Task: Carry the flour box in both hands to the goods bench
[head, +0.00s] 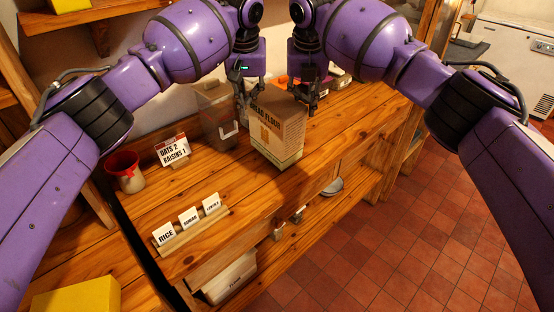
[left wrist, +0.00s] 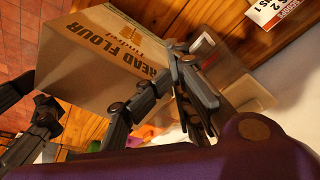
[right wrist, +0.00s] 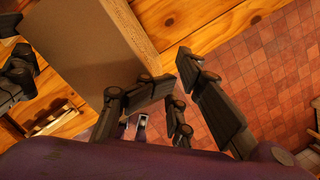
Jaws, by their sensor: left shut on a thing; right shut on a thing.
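The flour box (head: 277,130), a brown carton marked "BREAD FLOUR", is upright over the wooden bench (head: 240,185). I cannot tell whether its base touches the wood. My left gripper (head: 240,88) is shut on its left upper side, and my right gripper (head: 313,98) is shut on its right upper side.
A clear-fronted container (head: 216,115) stands close left of the box. A card "OATS 2 RAISINS 1" (head: 173,150), a red-rimmed pot (head: 125,170) and a rack of name cards (head: 190,230) stand further left. A lower shelf (head: 325,215) holds a plate. Tiled floor (head: 400,240) lies open at right.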

